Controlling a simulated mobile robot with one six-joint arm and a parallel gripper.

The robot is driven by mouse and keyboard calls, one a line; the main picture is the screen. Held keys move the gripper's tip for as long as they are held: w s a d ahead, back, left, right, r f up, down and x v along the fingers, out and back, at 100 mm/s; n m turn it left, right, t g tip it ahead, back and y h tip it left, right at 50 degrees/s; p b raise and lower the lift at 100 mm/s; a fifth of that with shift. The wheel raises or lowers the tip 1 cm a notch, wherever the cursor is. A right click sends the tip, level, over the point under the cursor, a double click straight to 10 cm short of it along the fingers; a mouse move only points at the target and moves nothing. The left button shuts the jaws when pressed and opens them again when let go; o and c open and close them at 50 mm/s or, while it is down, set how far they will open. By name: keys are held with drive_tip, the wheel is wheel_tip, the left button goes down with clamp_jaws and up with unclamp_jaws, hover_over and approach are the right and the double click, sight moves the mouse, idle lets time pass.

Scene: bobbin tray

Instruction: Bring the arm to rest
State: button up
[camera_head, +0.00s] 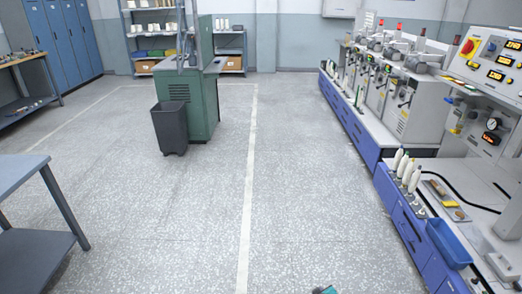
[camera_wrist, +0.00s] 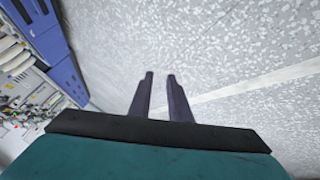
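In the wrist view my gripper (camera_wrist: 160,76) points over the bare speckled floor. Its two dark fingers stand apart with a gap between them, and floor shows in the gap. Nothing is held. In the head view only a small teal and dark piece of my arm shows at the bottom edge, right of the white floor line. The rest of the arm is out of that view.
A blue bench (camera_head: 356,126) with machines runs along the right, with white bobbins (camera_head: 406,172) and a blue tray (camera_head: 448,243) nearer. A grey bin (camera_head: 169,130) stands by a green machine (camera_head: 203,98). A grey table (camera_head: 18,172) is at left. The middle floor is clear.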

drive_tip(key=s+a+m+g, duration=0.2)
drive_tip(key=s+g, duration=0.2)
drive_tip(key=s, duration=0.7)
drive_tip(key=s+a+r+m+g+y+p, duration=0.1)
drive_tip(key=s+a+g, duration=0.2)
drive_tip(key=s, duration=0.8)
drive_tip(key=s+a+r+m+g, duration=0.1)
drive_tip(key=s+a+m+g, duration=0.1)
drive_tip(key=s+g, duration=0.4)
drive_tip(key=shift+s+a+m+g+p, duration=0.3)
drive_tip(key=shift+s, duration=2.25)
drive_tip(key=shift+r, duration=0.1)
